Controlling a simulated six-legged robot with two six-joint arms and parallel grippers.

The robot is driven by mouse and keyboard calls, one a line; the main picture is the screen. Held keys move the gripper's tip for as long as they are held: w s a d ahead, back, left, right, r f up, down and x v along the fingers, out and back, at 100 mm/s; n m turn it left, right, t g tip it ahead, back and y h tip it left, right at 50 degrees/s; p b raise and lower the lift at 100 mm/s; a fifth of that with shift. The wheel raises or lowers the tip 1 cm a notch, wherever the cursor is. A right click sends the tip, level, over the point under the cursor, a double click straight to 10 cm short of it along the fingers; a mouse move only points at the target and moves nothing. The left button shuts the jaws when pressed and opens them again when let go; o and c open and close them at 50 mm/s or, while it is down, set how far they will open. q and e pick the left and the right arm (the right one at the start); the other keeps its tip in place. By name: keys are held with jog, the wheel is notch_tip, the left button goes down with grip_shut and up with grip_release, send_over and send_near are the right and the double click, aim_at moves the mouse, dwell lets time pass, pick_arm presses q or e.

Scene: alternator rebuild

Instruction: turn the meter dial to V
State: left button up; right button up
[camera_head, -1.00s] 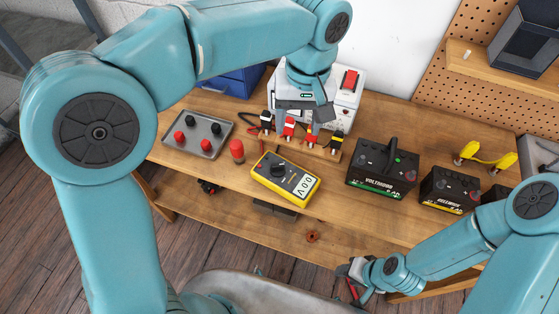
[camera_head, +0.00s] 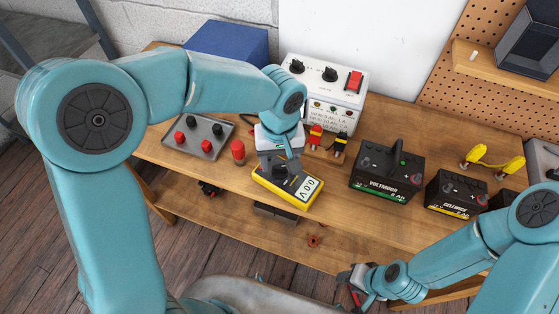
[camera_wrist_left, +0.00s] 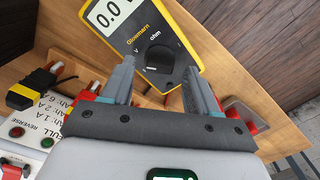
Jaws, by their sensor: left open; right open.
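The yellow multimeter (camera_head: 300,200) lies on the bench with its display reading 0.0. Its round black dial (camera_wrist_left: 160,71) shows in the left wrist view, with a pale mark toward its left side. Small "V" and "ohm" letters are printed beside it. My left gripper (camera_head: 281,170) is open over the dial end of the meter, and its arm hides most of the dial in the head view. In the left wrist view its two fingers (camera_wrist_left: 158,80) stand on either side of the dial, apart from each other. My right gripper (camera_head: 351,284) is open and empty near the bench's front edge.
A white test box (camera_head: 325,93) with knobs and a red switch stands behind the meter. Colored clips (camera_head: 315,137) sit before it. A grey tray (camera_head: 178,151) and red cylinder (camera_head: 237,152) are left; black batteries (camera_head: 387,172) are right.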

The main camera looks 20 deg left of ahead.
aim_at(280, 167)
pick_arm(q)
jog(key=shift+f, duration=0.65)
jog(key=c, duration=1.1)
jog(key=shift+o, duration=0.2)
jog(key=shift+m+b, duration=0.3)
jog(key=shift+m, duration=0.8)
jog(key=o, duration=1.1)
jog(key=shift+c, duration=0.2)
notch_tip(280, 167, up, 16)
jog(key=shift+r, duration=0.25)
jog(key=shift+s, duration=0.1)
